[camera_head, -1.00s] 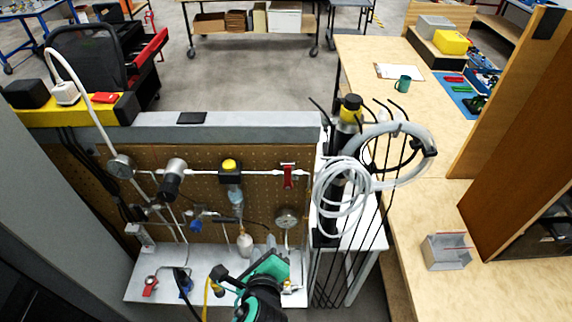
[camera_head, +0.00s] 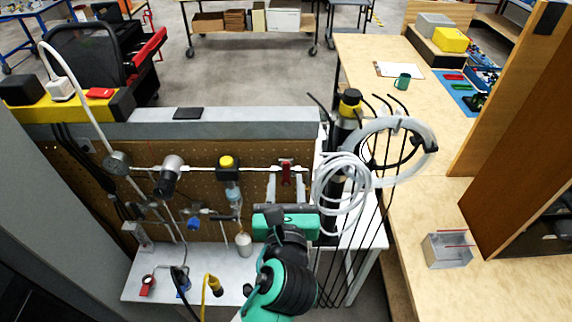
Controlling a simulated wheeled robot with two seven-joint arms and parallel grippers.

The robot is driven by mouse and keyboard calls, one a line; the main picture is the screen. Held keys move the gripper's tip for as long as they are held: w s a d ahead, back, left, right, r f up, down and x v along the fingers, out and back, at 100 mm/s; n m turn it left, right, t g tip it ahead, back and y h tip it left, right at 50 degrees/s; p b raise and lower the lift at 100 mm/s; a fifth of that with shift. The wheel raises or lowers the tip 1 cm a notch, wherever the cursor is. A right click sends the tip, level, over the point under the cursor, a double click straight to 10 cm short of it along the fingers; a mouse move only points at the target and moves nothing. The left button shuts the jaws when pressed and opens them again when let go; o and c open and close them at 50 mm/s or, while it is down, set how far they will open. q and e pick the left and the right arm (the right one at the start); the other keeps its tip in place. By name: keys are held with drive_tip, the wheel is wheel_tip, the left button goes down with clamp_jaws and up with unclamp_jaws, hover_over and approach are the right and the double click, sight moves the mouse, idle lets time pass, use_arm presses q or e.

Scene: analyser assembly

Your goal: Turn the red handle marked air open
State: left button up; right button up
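A red handle (camera_head: 286,172) hangs upright at the right end of the white pipe on the brown pegboard (camera_head: 130,160). A second red handle (camera_head: 147,284) lies on the white shelf at the lower left. I cannot read any marking on either. My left gripper (camera_head: 286,188) reaches up from the bottom, its teal body below the upper red handle. Its grey fingers are apart, one on each side of the handle's lower part. I cannot tell whether they touch it. The body hides the gauge area behind it. My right gripper is not in view.
A coiled white hose (camera_head: 345,190) and thin dark rods stand close to the right of the gripper. A yellow-topped valve (camera_head: 228,165) is to the left on the same pipe. A wooden bench (camera_head: 420,205) is at the right.

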sight(286, 170)
use_arm(q)
drive_tip(key=w+b, duration=0.1)
drive_tip(key=w, duration=0.4)
drive_tip(key=shift+w+f+b, duration=0.1)
drive_tip(key=shift+w+b, duration=0.2)
drive_tip(key=shift+b, duration=0.05)
drive_tip(key=shift+w, duration=0.55)
clamp_jaws()
